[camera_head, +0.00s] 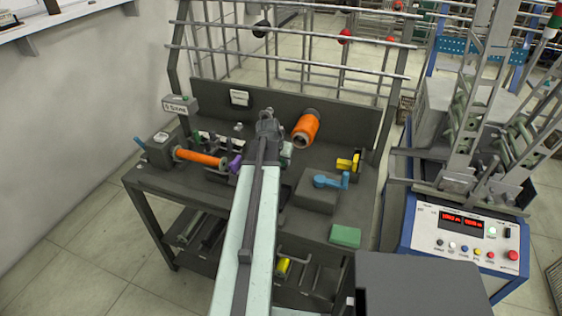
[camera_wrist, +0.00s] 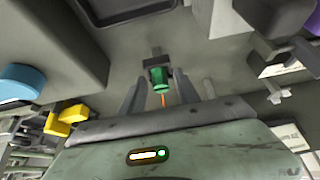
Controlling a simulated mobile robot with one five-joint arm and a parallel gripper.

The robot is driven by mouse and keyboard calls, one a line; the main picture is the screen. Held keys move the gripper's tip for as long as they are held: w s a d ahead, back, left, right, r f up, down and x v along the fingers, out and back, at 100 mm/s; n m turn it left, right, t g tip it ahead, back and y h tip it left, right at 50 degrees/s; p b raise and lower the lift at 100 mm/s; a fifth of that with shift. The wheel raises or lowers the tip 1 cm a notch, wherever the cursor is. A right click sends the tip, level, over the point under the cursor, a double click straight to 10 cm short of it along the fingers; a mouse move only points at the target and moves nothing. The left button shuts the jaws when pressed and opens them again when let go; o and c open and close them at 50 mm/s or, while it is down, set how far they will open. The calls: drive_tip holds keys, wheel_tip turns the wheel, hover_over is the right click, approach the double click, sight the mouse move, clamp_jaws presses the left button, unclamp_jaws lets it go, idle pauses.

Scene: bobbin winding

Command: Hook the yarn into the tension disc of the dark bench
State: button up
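The dark bench (camera_head: 258,106) stands ahead with a upright back panel. My gripper (camera_head: 268,125) reaches over its middle. In the wrist view my gripper (camera_wrist: 162,88) has its two fingers apart. A small green cylindrical piece (camera_wrist: 160,78) shows between and beyond them, with a gap on each side. A short thin orange strand (camera_wrist: 163,101), looking like yarn, shows below it; whether it touches a finger is unclear. A large orange yarn package (camera_head: 306,128) lies right of my gripper, and a slim orange bobbin (camera_head: 200,158) lies left. I cannot clearly make out the tension disc.
A blue handle (camera_head: 331,181) on a dark box, a yellow piece (camera_head: 349,163) and a green block (camera_head: 345,236) occupy the bench's right side. A purple piece (camera_head: 235,163) sits close left of my arm. A blue-framed machine (camera_head: 462,237) stands at right.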

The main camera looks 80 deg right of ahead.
clamp_jaws()
wheel_tip(320, 180, up, 5)
drive_tip(key=p, duration=0.4)
drive_tip(key=shift+p, duration=0.4)
drive_tip(key=shift+f, duration=0.2)
